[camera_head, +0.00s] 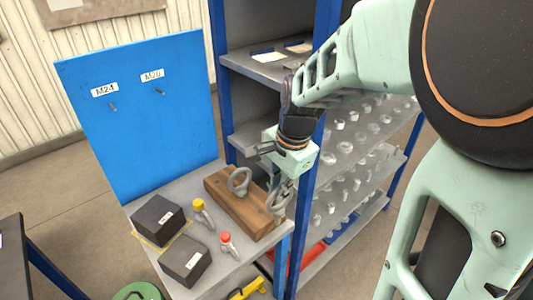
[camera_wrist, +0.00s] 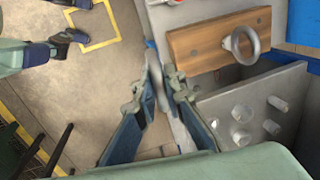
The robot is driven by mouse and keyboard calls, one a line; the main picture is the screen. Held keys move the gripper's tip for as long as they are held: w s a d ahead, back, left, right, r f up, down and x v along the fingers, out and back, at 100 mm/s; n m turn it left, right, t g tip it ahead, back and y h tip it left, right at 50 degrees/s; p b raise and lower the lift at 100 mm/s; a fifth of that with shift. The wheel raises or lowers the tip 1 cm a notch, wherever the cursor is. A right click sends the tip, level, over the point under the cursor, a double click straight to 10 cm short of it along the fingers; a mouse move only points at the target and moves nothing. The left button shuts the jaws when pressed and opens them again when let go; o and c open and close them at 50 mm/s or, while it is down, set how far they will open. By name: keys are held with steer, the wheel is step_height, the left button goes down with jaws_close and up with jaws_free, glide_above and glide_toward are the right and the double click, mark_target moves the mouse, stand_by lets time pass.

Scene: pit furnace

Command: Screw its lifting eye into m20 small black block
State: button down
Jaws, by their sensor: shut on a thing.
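Two black blocks sit on the grey bench top in the head view: one at the back (camera_head: 157,220) and one nearer the front (camera_head: 185,261). Each has a white label too small to read, so I cannot tell which is M20. One grey lifting eye (camera_head: 238,180) stands in the wooden block (camera_head: 226,208); it also shows in the wrist view (camera_wrist: 240,45). My gripper (camera_head: 282,188) is shut on another grey lifting eye (camera_head: 276,204), beside the wooden block's right end. In the wrist view the fingers (camera_wrist: 160,78) close around a thin grey part, seen nearly edge-on.
A yellow-capped bottle (camera_head: 203,214) and a red-capped bottle (camera_head: 228,245) stand between the blocks and the wood. A blue panel (camera_head: 140,120) rises behind the bench. Blue-framed shelves (camera_head: 350,160) with many metal parts stand close on the right.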

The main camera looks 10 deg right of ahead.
steer(key=shift+r, duration=2.05)
